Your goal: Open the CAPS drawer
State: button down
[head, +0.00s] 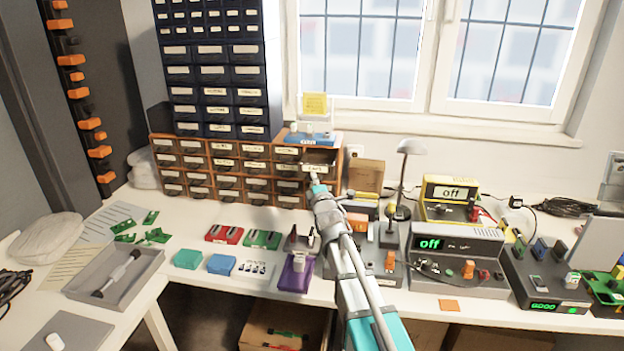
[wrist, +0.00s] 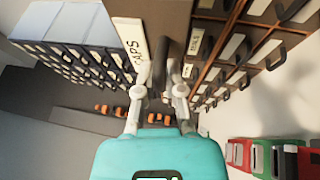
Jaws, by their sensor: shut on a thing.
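The CAPS drawer (head: 312,168) is at the top right of the low brown drawer cabinet (head: 228,171). It stands out from the cabinet front, and a dark opening shows behind its front panel. In the wrist view its white label (wrist: 130,45) reads CAPS, beside a dark handle (wrist: 161,52). My gripper (head: 316,180) reaches the drawer front from below right. In the wrist view my gripper (wrist: 160,78) has its fingers closed around the handle. The drawer's contents are hidden.
A tall dark drawer cabinet (head: 213,100) stands behind on the left. A cardboard box (head: 367,173) and a lamp (head: 410,147) are right of the brown cabinet. Red and green blocks (head: 262,239) lie on the bench in front. Instruments (head: 456,250) fill the right.

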jog(key=shift+a, duration=0.1)
jog(key=c, duration=1)
grip_release()
jog(key=shift+w, duration=0.15)
jog(key=shift+o, duration=1.4)
jog(key=shift+s, duration=0.25)
